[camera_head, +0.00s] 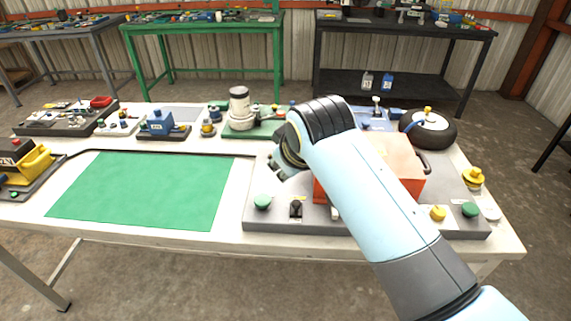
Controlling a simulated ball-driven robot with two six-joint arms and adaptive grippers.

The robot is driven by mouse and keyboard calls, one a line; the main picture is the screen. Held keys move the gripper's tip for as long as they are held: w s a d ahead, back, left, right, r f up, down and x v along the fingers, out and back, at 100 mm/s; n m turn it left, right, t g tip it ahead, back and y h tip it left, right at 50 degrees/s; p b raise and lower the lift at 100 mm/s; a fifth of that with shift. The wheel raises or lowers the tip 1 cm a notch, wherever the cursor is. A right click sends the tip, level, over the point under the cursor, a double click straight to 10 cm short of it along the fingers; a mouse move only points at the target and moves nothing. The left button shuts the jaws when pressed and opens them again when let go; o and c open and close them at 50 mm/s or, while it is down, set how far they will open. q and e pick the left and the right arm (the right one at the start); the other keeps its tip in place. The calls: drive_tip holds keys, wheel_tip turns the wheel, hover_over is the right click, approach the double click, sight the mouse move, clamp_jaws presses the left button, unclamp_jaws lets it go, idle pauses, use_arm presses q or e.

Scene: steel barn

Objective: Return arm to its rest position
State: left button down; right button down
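My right arm reaches in from the lower right, light blue with dark grey joints, and crosses over the right part of the white table (140,239). My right gripper (281,170) is at its end, above the table near the left side of the grey base board (258,221). It is partly hidden by the dark wrist, and its finger opening does not show clearly. I see nothing held in it. My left arm and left gripper are not in view.
An orange-red box (395,152) stands behind and below my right arm. A green mat (142,190) lies clear on the left. Several devices line the table's back.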

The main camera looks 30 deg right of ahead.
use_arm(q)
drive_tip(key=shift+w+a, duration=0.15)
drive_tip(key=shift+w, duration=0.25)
use_arm(e)
drive_tip(key=shift+w, duration=0.15)
